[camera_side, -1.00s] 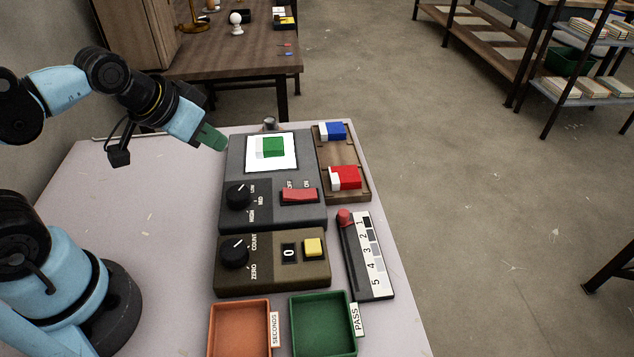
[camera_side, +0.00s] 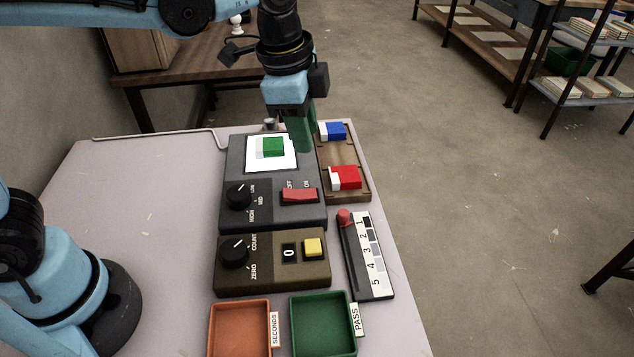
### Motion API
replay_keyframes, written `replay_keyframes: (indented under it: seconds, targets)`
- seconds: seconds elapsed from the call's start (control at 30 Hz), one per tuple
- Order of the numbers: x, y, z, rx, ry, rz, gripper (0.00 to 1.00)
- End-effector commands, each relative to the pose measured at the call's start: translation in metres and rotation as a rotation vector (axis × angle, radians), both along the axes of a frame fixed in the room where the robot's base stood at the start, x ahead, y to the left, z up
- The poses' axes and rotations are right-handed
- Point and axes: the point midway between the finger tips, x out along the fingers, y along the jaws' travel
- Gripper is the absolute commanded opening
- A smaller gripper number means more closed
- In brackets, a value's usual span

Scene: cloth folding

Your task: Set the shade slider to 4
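The shade slider (camera_side: 376,283) is a dark strip at the right of the table, with a white scale marked 1 to 5 and grey shade patches. Its red knob (camera_side: 344,217) stands at the far end, beside 1. My gripper (camera_side: 302,135) has green fingers pointing down, above the far right part of the grey control box, well beyond the slider knob. It touches nothing that I can see. The fingers overlap in this view, so the gap between them is hidden.
A wooden tray (camera_side: 342,156) holds blue and red blocks. A counter box (camera_side: 284,280), orange tray (camera_side: 212,330) and green tray (camera_side: 293,330) are nearer.

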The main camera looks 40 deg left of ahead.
Motion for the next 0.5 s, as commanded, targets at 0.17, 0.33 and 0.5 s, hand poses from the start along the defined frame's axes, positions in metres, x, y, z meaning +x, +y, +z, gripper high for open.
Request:
replay_keyframes:
  seconds: [0.17,0.33,0.5]
  targets:
    - [0.013,-0.044,-0.009,0.063,0.093,-0.276,0.32]
    - [0.016,-0.065,-0.017,0.094,0.144,-0.427,0.32]
    - [0.017,-0.071,-0.023,0.101,0.157,-0.469,0.32]
